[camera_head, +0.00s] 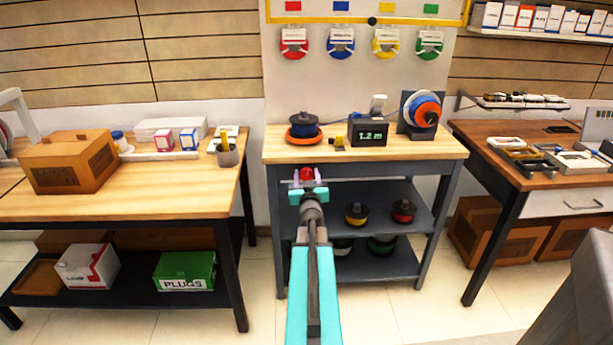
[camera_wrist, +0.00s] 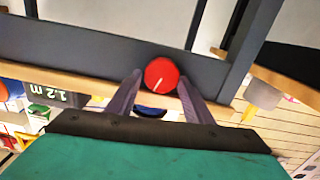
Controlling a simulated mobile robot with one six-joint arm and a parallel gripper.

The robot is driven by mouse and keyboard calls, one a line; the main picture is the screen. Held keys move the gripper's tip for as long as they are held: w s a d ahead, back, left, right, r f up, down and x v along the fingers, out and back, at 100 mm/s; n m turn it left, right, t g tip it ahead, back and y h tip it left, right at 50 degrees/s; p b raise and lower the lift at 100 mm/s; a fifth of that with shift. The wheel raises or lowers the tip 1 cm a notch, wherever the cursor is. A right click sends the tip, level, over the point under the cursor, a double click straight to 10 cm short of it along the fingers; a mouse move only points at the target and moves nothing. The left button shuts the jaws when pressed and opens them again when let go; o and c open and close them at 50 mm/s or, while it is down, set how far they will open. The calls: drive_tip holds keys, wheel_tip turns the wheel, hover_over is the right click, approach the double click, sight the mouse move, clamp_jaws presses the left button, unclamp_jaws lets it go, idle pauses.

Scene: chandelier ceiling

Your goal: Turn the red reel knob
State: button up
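The red reel knob (camera_head: 306,173) is on the dark front rail of the middle workbench, below its wooden top. A display box (camera_head: 370,133) on the bench reads about 1.2 m.
An orange and blue reel (camera_head: 422,110) stands at the bench's right, and a dark blue spool (camera_head: 304,124) on an orange base at its left. Spools sit on the shelves (camera_head: 385,258) below. A left table (camera_head: 190,180) and right table (camera_head: 540,180) flank the bench.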

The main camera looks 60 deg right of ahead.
drive_tip(key=shift+o, duration=0.9)
drive_tip(key=shift+a, duration=0.15)
drive_tip(key=p+v, duration=0.7)
drive_tip(key=v, duration=0.1)
drive_tip(key=shift+a, duration=0.2)
drive_tip(key=shift+s+a+r+p, duration=0.15)
drive_tip(key=shift+s+p, duration=0.1)
drive_tip(key=shift+p, duration=0.2)
drive_tip(key=shift+p+v, duration=2.3)
drive_tip(key=shift+p, duration=1.9)
